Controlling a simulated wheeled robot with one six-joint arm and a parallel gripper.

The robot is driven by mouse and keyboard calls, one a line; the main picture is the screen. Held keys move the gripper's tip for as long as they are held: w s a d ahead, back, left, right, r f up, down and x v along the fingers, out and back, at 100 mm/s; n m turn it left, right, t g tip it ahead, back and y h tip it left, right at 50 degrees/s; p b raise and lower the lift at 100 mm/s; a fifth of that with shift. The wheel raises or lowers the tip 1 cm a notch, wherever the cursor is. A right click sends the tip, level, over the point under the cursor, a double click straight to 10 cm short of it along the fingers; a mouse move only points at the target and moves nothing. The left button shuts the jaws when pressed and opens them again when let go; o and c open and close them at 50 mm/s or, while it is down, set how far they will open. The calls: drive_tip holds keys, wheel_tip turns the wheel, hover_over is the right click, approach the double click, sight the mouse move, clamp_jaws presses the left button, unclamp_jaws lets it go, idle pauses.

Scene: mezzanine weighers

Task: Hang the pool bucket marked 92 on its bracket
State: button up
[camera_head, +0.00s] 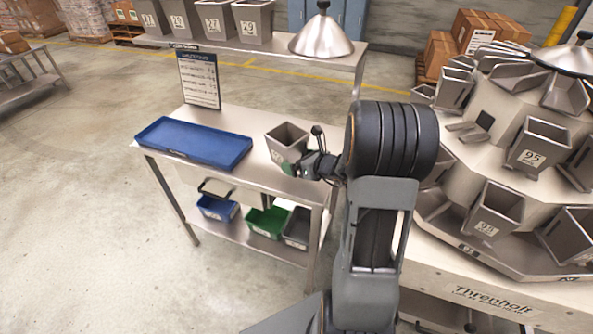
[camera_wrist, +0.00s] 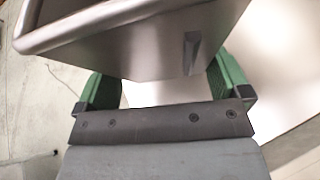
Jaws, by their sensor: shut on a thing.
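A grey metal bucket (camera_head: 287,137) is upright at the right end of the steel table. The label on its front is partly covered, so I cannot read its full number. My gripper (camera_head: 298,166) is shut on it. In the wrist view the bucket (camera_wrist: 150,45) fills the upper part, with green finger pads on both sides of my gripper (camera_wrist: 165,82). I cannot tell whether its base touches the table. The weigher (camera_head: 450,172) stands at the right with other buckets, including one marked 95 (camera_head: 537,148) and another low at the front (camera_head: 490,212). The empty bracket cannot be made out; my arm hides part of the weigher.
A blue tray (camera_head: 193,140) and a sign (camera_head: 199,80) are on the steel table (camera_head: 240,115). An upper shelf (camera_head: 270,46) holds several buckets and a metal cone (camera_head: 322,38). Small bins (camera_head: 268,222) sit below.

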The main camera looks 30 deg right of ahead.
drive_tip(key=shift+w+f, duration=0.55)
drive_tip(key=f, duration=0.3)
drive_tip(key=shift+w, duration=0.2)
drive_tip(key=shift+f, duration=0.2)
drive_tip(key=shift+f+b, duration=0.3)
drive_tip(key=shift+b, duration=0.1)
drive_tip(key=o, duration=0.8)
drive_tip(key=shift+s, duration=0.1)
drive_tip(key=shift+r, duration=0.2)
